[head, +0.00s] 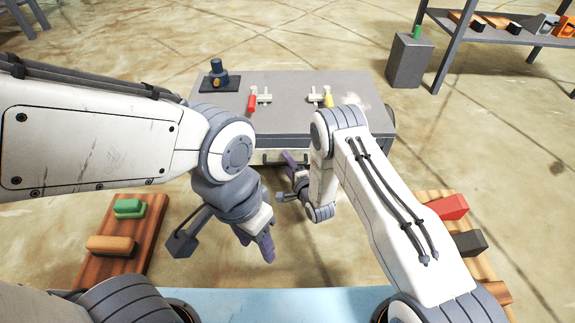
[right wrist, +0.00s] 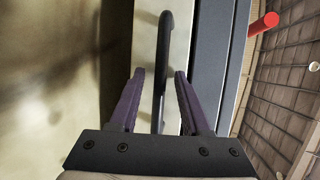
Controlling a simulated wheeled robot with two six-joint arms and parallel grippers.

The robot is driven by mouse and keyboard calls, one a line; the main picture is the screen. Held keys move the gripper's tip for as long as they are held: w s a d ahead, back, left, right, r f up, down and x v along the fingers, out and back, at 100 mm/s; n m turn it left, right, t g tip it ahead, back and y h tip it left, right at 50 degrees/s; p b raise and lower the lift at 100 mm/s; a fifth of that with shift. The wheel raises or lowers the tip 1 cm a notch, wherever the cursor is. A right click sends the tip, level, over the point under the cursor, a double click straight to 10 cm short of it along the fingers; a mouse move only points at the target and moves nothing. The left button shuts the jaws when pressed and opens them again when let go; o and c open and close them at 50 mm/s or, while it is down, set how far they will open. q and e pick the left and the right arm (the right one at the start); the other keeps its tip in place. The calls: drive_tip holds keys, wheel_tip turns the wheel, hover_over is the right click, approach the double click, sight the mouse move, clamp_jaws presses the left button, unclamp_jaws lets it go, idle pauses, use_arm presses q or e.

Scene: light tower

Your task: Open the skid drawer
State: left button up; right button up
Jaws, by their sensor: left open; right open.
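The grey skid (head: 290,92) stands ahead in the head view. Its pale drawer front (head: 340,157) is below the top's front edge and looks closed, partly hidden by my right arm. The dark bar handle (head: 272,161) is on the drawer; it also shows in the right wrist view (right wrist: 166,40). My right gripper (head: 288,158) is open at the handle, with its purple fingers on either side of the bar in the right wrist view (right wrist: 158,75). They look apart from the bar. My left gripper (head: 266,248) is open and empty, pointing down in front of the skid.
On the skid top are a dark device (head: 218,78), a red-handled valve (head: 252,103) and a yellow-handled valve (head: 327,97). A wooden board with a green block (head: 129,208) lies left; a red block (head: 448,206) lies right. A shelf (head: 490,36) stands far right.

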clamp_jaws()
drive_tip(key=shift+d, duration=0.1)
idle(1.2)
